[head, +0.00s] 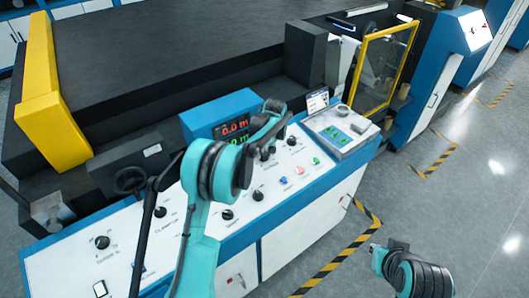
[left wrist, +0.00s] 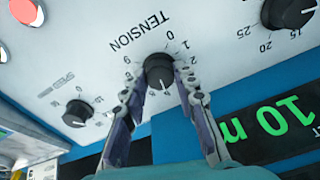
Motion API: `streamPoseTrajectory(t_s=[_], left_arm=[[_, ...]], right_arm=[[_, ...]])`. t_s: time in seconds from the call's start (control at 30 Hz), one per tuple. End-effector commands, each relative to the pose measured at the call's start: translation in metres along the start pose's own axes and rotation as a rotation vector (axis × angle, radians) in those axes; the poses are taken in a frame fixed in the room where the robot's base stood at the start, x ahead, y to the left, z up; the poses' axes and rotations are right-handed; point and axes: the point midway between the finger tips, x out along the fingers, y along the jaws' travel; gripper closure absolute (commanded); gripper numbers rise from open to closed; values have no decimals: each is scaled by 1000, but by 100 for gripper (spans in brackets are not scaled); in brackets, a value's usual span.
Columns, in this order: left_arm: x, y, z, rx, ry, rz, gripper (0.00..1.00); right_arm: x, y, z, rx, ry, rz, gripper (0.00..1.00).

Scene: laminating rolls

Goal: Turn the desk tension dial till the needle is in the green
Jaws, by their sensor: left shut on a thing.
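The tension dial (left wrist: 159,70) is a black round knob on the white panel, with "TENSION" and a ring of numbers printed around it, upside down in the left wrist view. My left gripper (left wrist: 160,92) is shut on this dial, with one finger on each side. A small light mark shows on the dial's lower edge. In the head view my left gripper (head: 268,145) reaches down to the console, and its own wrist hides part of the dial there. I cannot make out a needle or green band in either view. My right arm is at the lower right; its fingers are not clear.
The white console (head: 240,215) carries several other black knobs, coloured buttons and a blue display box (head: 222,113) with red and green digits. A speed knob (left wrist: 77,113) sits beside the tension dial. A yellow-framed guard (head: 388,65) stands at the right. The floor there is open.

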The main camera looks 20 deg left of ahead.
Motion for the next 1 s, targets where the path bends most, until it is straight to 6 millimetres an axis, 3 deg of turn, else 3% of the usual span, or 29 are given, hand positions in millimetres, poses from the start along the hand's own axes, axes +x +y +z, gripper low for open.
streamPoseTrajectory(t_s=[0.2,0.23,0.3,0.67,0.77,1.0], left_arm=[[0,0,0,1,0,0,100],[0,0,0,1,0,0,64],[0,0,0,1,0,0,51],[-5,0,0,1,0,0,51],[-18,0,0,2,0,0,51],[-70,0,0,2,0,0,51]], right_arm=[[0,0,0,0,0,0,100],[0,0,0,0,0,0,100],[0,0,0,0,0,0,100],[0,0,0,0,0,0,100],[0,0,0,0,0,0,100],[0,0,0,0,0,0,100]])
